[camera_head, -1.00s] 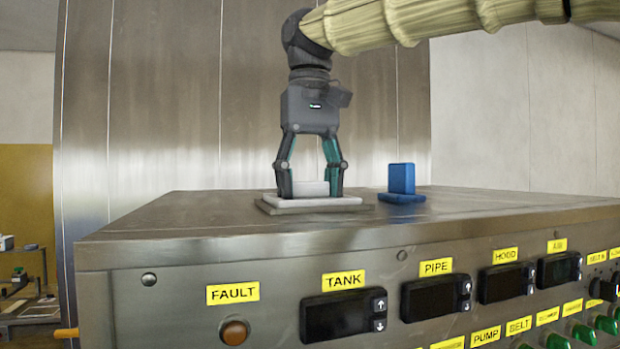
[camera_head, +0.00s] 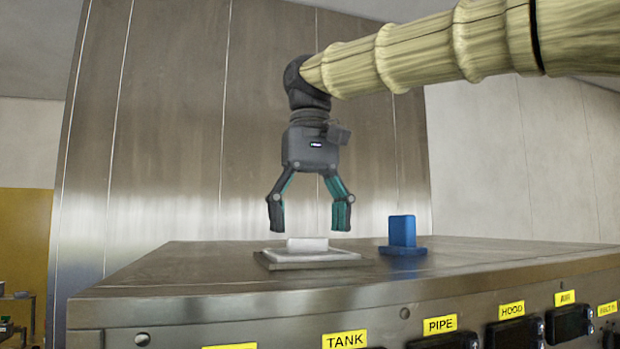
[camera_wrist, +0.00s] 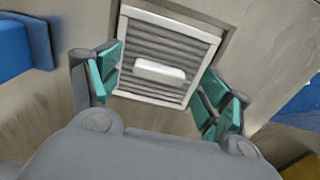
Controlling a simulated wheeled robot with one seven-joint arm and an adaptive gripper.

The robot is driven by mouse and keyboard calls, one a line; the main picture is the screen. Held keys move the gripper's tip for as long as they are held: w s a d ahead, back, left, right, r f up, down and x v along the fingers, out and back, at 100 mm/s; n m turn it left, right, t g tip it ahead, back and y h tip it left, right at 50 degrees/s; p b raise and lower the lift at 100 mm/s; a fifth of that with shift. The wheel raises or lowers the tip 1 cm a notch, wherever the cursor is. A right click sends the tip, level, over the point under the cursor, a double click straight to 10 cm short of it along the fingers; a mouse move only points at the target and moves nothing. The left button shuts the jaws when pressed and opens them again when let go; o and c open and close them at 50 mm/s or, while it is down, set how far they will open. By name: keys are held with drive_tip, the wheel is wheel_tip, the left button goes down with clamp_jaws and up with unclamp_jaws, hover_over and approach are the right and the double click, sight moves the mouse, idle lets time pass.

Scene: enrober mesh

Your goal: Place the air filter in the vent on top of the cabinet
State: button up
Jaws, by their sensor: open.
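The air filter (camera_head: 312,256) has a white frame, grey pleats and a white block handle; it lies handle-up at the vent (camera_head: 345,264) on top of the steel cabinet (camera_head: 190,283). In the wrist view the filter (camera_wrist: 132,49) lies within the vent's grey border (camera_wrist: 229,37), with a dark gap along its right side. In the head view its white rim shows slightly above the grey border; I cannot tell if it sits fully down. My gripper (camera_head: 309,218) is open and empty, pointing down above the handle, apart from it, fingers on either side.
A blue upright block on a blue base (camera_head: 402,234) stands on the cabinet top, right of the vent. A tall steel wall (camera_head: 180,150) rises behind. The cabinet front carries yellow labels and dark displays (camera_head: 570,322). The cabinet top left of the vent is clear.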

sight(309, 238)
wheel_tip(309, 238, up, 9)
drive_tip(key=b, duration=0.1)
drive_tip(key=shift+r, duration=0.2)
drive_tip(key=shift+a, duration=0.1)
idle(1.5)
